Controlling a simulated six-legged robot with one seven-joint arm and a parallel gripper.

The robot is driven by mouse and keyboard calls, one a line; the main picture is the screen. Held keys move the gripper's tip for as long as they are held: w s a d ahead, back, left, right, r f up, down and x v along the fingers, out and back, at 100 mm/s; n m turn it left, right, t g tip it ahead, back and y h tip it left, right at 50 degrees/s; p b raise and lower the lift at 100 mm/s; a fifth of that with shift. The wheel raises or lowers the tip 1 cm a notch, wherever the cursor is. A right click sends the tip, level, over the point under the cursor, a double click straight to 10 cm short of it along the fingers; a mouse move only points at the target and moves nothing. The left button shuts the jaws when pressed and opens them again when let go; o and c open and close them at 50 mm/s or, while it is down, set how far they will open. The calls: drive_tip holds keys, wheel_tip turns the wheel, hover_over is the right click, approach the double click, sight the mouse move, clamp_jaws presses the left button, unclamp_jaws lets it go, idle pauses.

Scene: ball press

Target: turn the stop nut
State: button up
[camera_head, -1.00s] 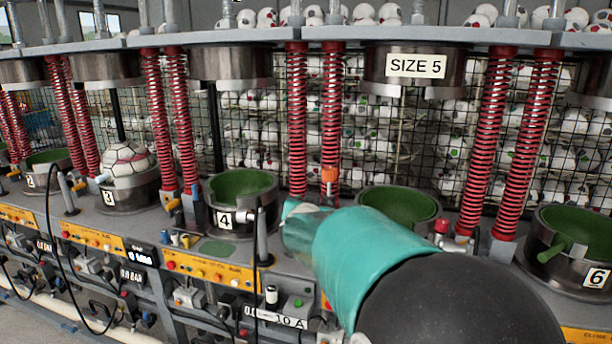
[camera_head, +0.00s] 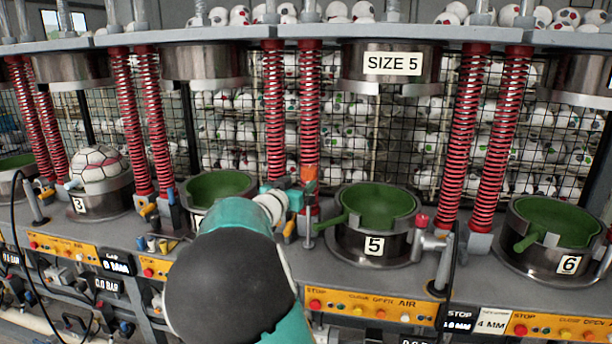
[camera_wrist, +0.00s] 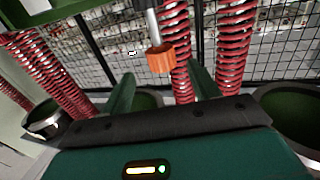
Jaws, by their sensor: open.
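The orange stop nut (camera_head: 309,174) sits low by the red springs between bowls 4 and 5. In the wrist view the orange nut (camera_wrist: 160,58) hangs on a grey rod. My gripper (camera_wrist: 163,84) shows two green fingers spread apart, one to each side below the nut, with nothing between them. The nut appears beyond the fingertips, not gripped. In the head view my teal arm reaches up from the bottom, and my gripper (camera_head: 290,188) is small and partly hidden just left of the nut.
Green-lined bowl 5 (camera_head: 375,238) stands right of the nut, and bowl 4 (camera_head: 217,183) is left behind my arm. Red springs (camera_head: 274,110) rise close behind. A ball (camera_head: 98,168) sits in bowl 3. Orange button panels (camera_head: 375,305) line the front edge.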

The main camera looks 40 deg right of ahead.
sight(306, 177)
drive_tip(key=x, duration=0.7)
drive_tip(key=shift+w+d, duration=0.2)
drive_tip(key=shift+d, duration=0.05)
drive_tip(key=c, duration=1)
